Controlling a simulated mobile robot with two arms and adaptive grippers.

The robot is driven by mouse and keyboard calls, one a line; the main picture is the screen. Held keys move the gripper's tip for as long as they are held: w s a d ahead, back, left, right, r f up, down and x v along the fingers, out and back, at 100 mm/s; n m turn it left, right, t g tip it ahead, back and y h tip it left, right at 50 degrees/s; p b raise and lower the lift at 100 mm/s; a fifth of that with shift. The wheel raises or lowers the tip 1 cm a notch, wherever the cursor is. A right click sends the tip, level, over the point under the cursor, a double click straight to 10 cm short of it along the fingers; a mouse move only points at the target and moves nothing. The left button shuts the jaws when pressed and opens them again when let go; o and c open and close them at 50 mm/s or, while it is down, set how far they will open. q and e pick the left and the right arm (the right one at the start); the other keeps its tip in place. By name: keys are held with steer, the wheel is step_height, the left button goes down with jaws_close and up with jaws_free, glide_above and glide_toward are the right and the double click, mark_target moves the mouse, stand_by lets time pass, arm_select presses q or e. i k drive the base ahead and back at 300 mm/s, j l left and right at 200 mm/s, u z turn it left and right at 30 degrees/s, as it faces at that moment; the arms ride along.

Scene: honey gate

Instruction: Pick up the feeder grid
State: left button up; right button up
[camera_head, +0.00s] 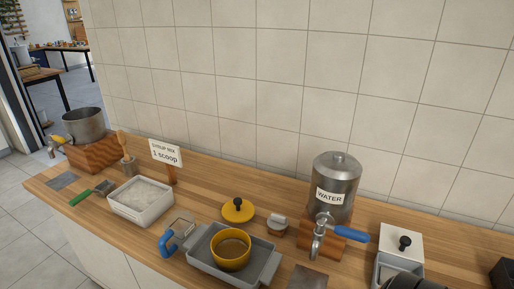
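No part is plainly marked as the feeder grid. A wire frame with a blue handle (173,242) lies on the wooden counter, left of the grey tray, and may be it; I cannot tell for certain. A yellow pot (231,262) sits in the grey tray (203,262). A yellow lid with a black knob (238,210) lies behind the tray. A small round piece with a pale top (277,224) stands right of the lid. No gripper fingers show. A dark rounded shape at the bottom right edge may be part of my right arm.
A steel water urn (335,185) with a blue-handled tap stands at the back. A white bin of powder (141,201), a green-handled scoop (90,193), a sign (165,153) and a steel pot (84,125) stand to the left. A white-lidded box (400,245) is at right.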

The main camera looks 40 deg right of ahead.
mark_target(276, 222)
steer(key=z, duration=1.6)
steer(key=i+j+z, duration=0.1)
steer(key=j+z, duration=0.25)
steer(key=j, duration=0.35)
steer(key=j+z, duration=0.35)
steer(key=j, duration=0.4)
